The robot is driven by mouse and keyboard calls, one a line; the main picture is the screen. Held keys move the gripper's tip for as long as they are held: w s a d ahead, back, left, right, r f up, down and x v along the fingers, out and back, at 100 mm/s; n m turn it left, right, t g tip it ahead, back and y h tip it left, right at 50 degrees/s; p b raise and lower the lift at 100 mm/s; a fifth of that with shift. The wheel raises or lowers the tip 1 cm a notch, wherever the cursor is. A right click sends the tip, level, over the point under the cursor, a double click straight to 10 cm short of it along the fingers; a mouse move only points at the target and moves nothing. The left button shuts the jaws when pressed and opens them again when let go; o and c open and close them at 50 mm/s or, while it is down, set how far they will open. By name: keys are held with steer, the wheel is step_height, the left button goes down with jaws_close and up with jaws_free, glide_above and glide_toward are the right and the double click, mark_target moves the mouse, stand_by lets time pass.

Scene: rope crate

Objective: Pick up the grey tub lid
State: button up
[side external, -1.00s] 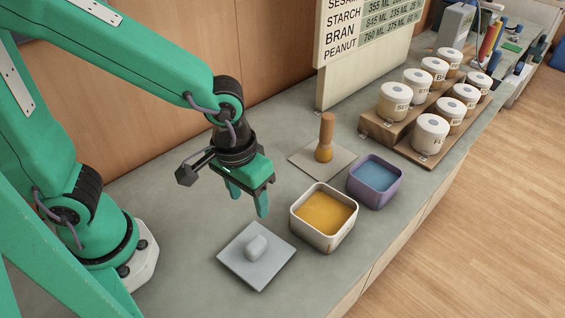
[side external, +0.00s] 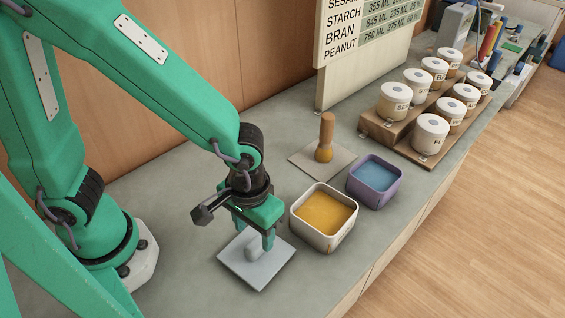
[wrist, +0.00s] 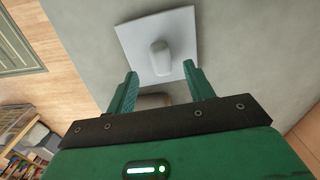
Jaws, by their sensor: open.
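The grey tub lid (side external: 257,271) is a flat square with a raised rounded knob, lying on the counter at the front left of the tubs. In the wrist view the lid (wrist: 180,30) lies ahead of the fingertips, its knob roughly in line with the gap between them. My gripper (side external: 254,237) is open, low over the lid, its green fingers to either side of the knob in the side view. In the wrist view my gripper (wrist: 160,80) has nothing between its fingers. I cannot tell whether the fingertips touch the lid.
A white tub with yellow contents (side external: 345,236) stands just right of my gripper. A purple tub with blue contents (side external: 399,187) is behind it. Several labelled jars (side external: 395,104) stand on a stepped rack.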

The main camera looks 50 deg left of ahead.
mark_target(255, 243)
steer(key=shift+f, duration=0.1)
steer(key=shift+a+f, duration=0.1)
steer(key=shift+f, duration=2.45)
jaws_close()
steer(key=shift+r, duration=0.2)
steer(key=shift+r, duration=0.8)
step_height(255, 243, up, 2)
steer(key=shift+s+r, duration=0.1)
steer(key=shift+r, duration=0.15)
steer(key=s+d+r, duration=0.3)
steer(key=s+r, duration=0.3)
steer(key=s, duration=0.4)
steer(key=shift+s+d+r, duration=0.3)
steer(key=shift+s+d, duration=0.1)
